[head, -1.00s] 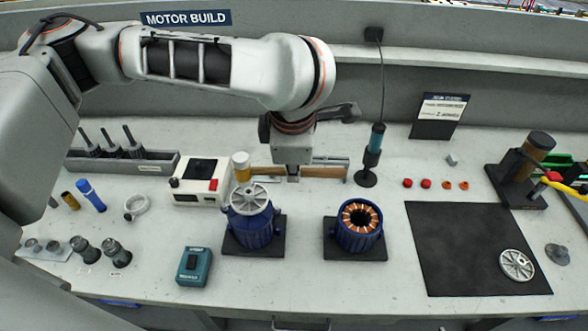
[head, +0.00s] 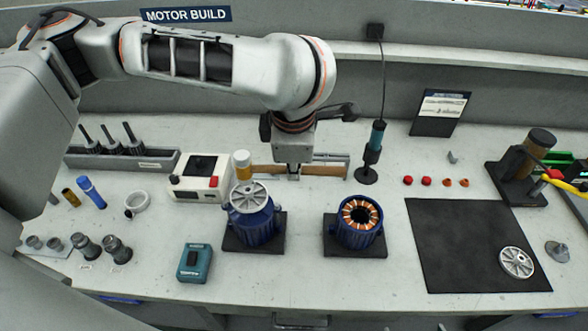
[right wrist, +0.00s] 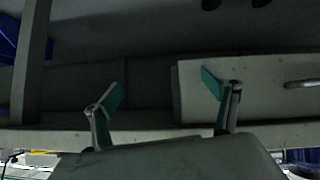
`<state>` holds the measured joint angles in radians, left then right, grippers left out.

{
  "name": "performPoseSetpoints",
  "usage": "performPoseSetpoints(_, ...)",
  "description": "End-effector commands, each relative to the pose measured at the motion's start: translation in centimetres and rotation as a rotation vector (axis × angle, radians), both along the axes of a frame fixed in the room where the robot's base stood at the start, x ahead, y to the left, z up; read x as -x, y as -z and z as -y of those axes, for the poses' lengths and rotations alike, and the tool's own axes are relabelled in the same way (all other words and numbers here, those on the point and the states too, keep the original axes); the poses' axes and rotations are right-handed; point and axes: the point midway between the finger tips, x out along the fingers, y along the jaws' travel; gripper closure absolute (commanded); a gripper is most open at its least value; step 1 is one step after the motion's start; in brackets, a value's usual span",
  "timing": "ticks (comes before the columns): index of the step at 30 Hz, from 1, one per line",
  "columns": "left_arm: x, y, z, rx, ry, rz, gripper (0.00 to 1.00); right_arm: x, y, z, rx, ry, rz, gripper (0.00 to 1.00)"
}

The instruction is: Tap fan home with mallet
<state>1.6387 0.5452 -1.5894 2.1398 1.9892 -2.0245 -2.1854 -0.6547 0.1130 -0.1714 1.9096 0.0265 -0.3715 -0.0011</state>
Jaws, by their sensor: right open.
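A grey spoked wheel (head: 248,195), fan-like, sits on top of a blue finned motor housing (head: 252,226) on a dark base plate. A similar pale wheel (head: 516,262) lies flat on the black mat (head: 455,235). My right gripper (right wrist: 165,100) shows only in the right wrist view, open and empty, facing a grey bench front.
A second blue motor with copper windings (head: 359,222) stands to the right. A teal box (head: 194,263) lies in front and a white device (head: 200,180) stands behind left. The bench front centre is clear.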

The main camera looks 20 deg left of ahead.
Motion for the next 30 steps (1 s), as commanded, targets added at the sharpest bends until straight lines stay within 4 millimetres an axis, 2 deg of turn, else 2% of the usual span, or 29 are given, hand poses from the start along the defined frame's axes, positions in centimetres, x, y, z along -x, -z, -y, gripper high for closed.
performPoseSetpoints(9, 0.0, 0.1, 0.0, 0.000, 0.001, 0.000, 1.00, 0.0, 0.0, 0.1, 0.002, -0.002, 0.000, 0.14)
performPoseSetpoints(15, 0.1, 3.1, 0.0, -0.001, 0.000, -0.005, 1.00, 0.0, 0.1, 0.3, 0.009, -0.008, 0.001, 0.14)
performPoseSetpoints(23, 0.0, 2.3, 0.0, 0.000, 0.000, 0.001, 1.00, 0.0, 0.1, 0.4, 0.012, -0.010, 0.000, 0.14)
performPoseSetpoints(30, -0.1, 0.2, 0.0, 0.000, 0.000, 0.003, 1.00, 0.0, 0.0, 0.2, 0.008, -0.007, 0.000, 0.14)
